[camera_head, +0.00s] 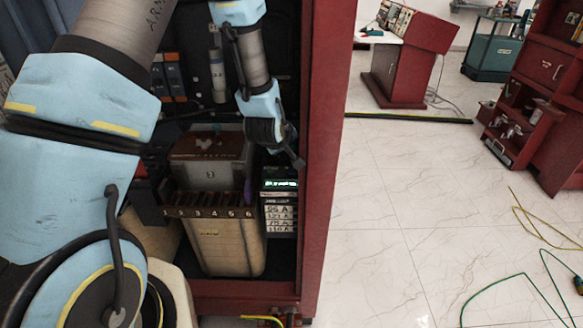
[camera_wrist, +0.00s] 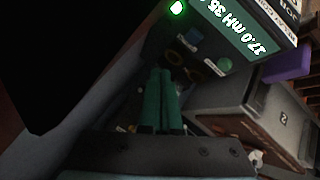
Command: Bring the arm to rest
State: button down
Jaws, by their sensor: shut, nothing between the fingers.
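My arm reaches into the red cabinet (camera_head: 320,120) from above. My gripper (camera_head: 299,162) points down and to the right, close above a meter (camera_head: 280,205) with a lit green display. In the wrist view the two fingers of my gripper (camera_wrist: 161,72) lie side by side, tinted green, with nothing seen between them. The meter's display (camera_wrist: 235,30) shows at the top of that view, beyond the fingertips. I cannot tell whether the fingertips touch anything.
A grey box (camera_head: 213,178) stands behind a numbered row of slots (camera_head: 210,212) on a tan container (camera_head: 225,248), left of the meter. The cabinet's right wall is close to my gripper. Outside, the tiled floor (camera_head: 390,240) is mostly clear, with a green cable (camera_head: 500,285) and a yellow cable (camera_head: 530,220).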

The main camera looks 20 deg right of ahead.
jog(key=shift+f, duration=0.1)
dwell(0.6)
jog(key=a+r+g+y, duration=0.15)
jog(key=a+r, duration=0.25)
jog(key=a, duration=0.7)
jog(key=a+r+g+y, duration=0.1)
jog(key=a+r+y, duration=0.25)
jog(key=a, duration=0.65)
jog(key=s+a+r+g, duration=0.1)
jog(key=s+a+r, duration=0.1)
jog(key=s+a, duration=0.3)
jog(key=s+a+r+m+g+y, duration=0.1)
jog(key=s+a+r, duration=0.2)
jog(key=a, duration=0.7)
jog(key=shift+s+m+g, duration=0.3)
jog(key=shift+s+g, duration=0.05)
jog(key=shift+s, duration=0.6)
jog(key=shift+r, duration=0.1)
